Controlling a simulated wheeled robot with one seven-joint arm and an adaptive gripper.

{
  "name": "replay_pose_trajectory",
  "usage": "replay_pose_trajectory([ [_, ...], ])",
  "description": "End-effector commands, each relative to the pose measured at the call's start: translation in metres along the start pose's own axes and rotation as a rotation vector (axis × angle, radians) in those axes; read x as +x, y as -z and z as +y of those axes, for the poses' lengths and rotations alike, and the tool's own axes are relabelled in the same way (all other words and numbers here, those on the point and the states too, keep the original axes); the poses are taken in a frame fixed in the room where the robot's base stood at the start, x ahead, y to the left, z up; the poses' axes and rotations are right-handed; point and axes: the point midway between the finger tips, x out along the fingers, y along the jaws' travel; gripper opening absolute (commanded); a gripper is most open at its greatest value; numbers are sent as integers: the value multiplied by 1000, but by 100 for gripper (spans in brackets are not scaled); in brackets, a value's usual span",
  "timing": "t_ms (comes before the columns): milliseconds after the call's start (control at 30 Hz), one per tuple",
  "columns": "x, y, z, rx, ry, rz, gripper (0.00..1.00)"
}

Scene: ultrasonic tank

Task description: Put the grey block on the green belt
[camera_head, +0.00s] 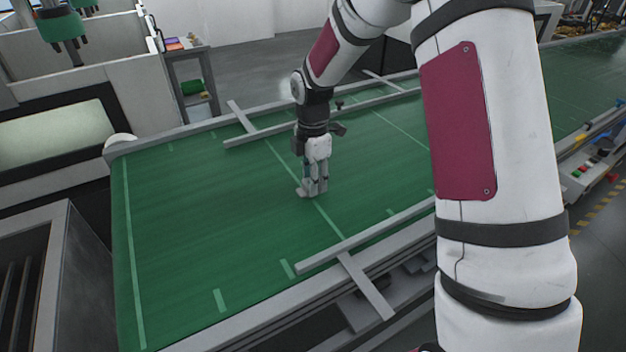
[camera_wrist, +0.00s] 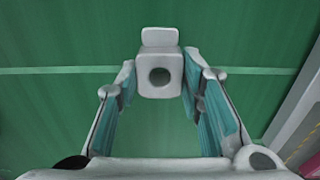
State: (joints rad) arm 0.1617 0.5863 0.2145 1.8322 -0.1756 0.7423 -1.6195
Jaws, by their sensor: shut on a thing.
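The green belt (camera_head: 200,220) is wide, with pale green lines, and fills most of the head view; in the wrist view its surface (camera_wrist: 60,105) is the background. The grey block (camera_wrist: 160,73) is light grey with a round dark hole and a smaller part at its far side. My gripper (camera_wrist: 160,82) is shut on the block, one finger at each side. In the head view my gripper (camera_head: 314,190) points down over the middle of the belt, with the block (camera_head: 305,191) at its fingertips. Whether the block touches the belt cannot be told.
Grey rails (camera_head: 370,236) run along the belt's near and far sides. A shelf cart (camera_head: 190,85) stands behind it at the back left. A controls box with coloured buttons (camera_head: 590,172) is at the right. The belt's left part is clear.

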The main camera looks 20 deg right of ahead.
Motion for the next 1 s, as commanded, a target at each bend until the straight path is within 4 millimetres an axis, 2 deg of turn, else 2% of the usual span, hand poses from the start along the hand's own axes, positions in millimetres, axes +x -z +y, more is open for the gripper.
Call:
replay_pose_trajectory([
  [100, 8, 0, 0, 0, 0, -1, 3],
  [433, 11, 0, 0, 0, -1, -1, 3],
  [467, 11, 0, 0, 0, -1, -1, 39],
  [533, 11, 0, 0, 0, -1, -1, 55],
  [867, 9, 0, 0, 0, -1, -1, 55],
  [1000, -2, 0, 1, 1, -4, -1, 55],
])
